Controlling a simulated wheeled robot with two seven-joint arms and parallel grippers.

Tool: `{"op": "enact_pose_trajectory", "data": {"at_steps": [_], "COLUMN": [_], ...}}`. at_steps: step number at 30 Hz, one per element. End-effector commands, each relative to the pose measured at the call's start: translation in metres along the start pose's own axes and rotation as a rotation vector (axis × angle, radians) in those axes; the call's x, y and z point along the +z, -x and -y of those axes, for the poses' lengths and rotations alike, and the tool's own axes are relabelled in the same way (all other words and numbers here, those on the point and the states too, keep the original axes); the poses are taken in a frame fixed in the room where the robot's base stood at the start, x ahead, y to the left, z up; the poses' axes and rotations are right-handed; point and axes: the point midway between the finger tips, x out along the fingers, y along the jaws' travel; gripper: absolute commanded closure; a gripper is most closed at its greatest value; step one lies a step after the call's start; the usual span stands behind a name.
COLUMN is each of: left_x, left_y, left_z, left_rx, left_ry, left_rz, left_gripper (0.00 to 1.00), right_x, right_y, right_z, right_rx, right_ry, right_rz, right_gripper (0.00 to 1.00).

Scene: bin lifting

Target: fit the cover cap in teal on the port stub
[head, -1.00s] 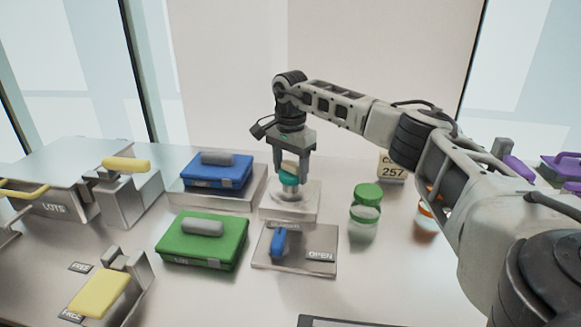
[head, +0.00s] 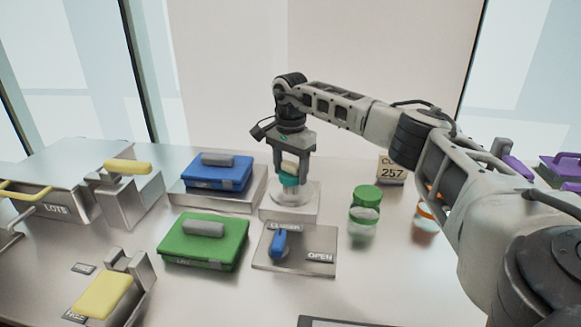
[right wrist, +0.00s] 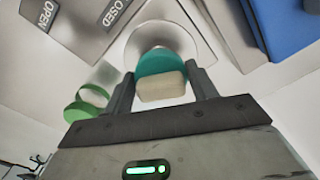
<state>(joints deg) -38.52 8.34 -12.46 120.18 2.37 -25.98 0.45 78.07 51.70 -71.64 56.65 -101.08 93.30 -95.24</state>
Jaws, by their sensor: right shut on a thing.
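The teal cover cap (head: 289,180) has a cream grip block on top and is between the fingers of my right gripper (head: 290,172). The gripper points down and is shut on the cream block (right wrist: 160,85). The cap also shows in the right wrist view (right wrist: 163,62), in front of a pale round flange (right wrist: 136,42). The port stub is mostly hidden behind the cap; its clear round base (head: 294,195) sits on a grey block. The cap is right over this base; I cannot tell whether it touches the stub. My left gripper is not in view.
A blue case (head: 217,174) stands left of the block and a green case (head: 203,242) front left. A valve plate with a blue handle (head: 279,243) is in front. A green-lidded jar (head: 366,196) stands to the right. Yellow-handled fixtures are at the far left.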

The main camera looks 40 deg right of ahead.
Motion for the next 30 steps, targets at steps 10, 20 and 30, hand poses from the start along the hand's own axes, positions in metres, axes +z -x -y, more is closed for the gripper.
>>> {"op": "enact_pose_trajectory", "data": {"at_steps": [10, 20, 30], "left_x": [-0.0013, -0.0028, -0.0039], "left_y": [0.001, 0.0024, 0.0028], "left_z": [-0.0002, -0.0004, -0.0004], "left_rx": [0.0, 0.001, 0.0], "left_ry": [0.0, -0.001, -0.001], "left_rz": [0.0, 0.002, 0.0], "left_gripper": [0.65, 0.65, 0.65], "right_x": [0.0, 0.0001, 0.0001], "right_y": [0.0, -0.0023, -0.005], "right_z": [0.0001, -0.0003, -0.0002], "right_rx": [0.0, 0.002, 0.001], "right_ry": [0.0, 0.0, 0.0], "right_rz": [0.0, 0.0, 0.0], "right_gripper": [0.65, 0.65, 0.65]}}
